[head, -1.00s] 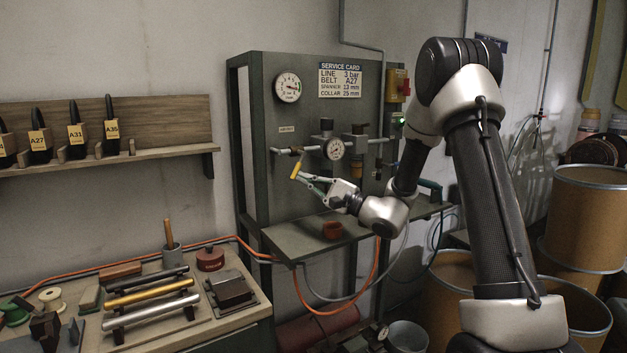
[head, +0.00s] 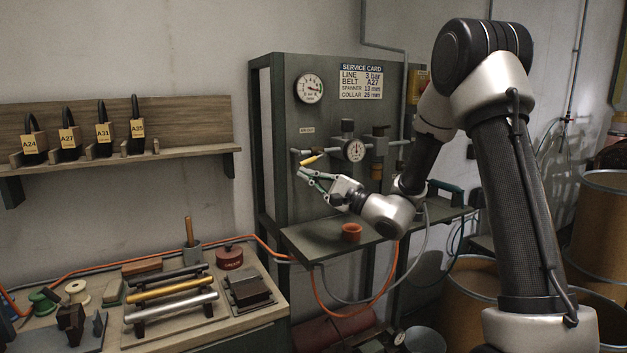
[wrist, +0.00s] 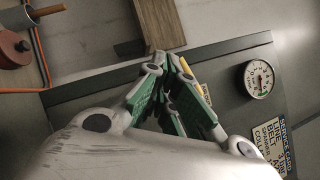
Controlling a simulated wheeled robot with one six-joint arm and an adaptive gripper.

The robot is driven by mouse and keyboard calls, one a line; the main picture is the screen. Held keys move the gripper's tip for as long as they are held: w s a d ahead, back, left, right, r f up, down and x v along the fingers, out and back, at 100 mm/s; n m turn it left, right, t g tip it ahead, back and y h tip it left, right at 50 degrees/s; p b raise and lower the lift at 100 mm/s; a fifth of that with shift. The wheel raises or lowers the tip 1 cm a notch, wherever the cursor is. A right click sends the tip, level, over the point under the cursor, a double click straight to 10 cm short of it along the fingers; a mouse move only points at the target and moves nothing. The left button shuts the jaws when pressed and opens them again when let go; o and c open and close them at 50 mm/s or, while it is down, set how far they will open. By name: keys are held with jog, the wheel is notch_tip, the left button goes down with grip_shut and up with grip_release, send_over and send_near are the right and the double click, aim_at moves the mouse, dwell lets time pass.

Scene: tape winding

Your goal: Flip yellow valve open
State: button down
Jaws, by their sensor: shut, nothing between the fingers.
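The yellow valve handle (head: 313,159) is on the pipe at the left of the dark green panel. It lies close to the pipe's line, slightly tilted with its left end lower. My gripper (head: 301,172) is shut and empty just below and left of the handle. In the wrist view, the gripper's green-padded fingers (wrist: 170,62) show in front of the panel, and the yellow handle (wrist: 188,72) shows just beside them, partly hidden by a finger. I cannot tell whether a finger touches it.
A round gauge (head: 354,150) sits on the pipe right of the valve. A larger gauge (head: 309,88) and the service card (head: 361,82) are above. A bench with rods stands at the left.

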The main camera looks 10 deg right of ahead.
jog(key=shift+s+a+r, duration=0.1)
jog(key=shift+a+r, duration=0.15)
jog(key=shift+r, duration=0.1)
dwell(2.4)
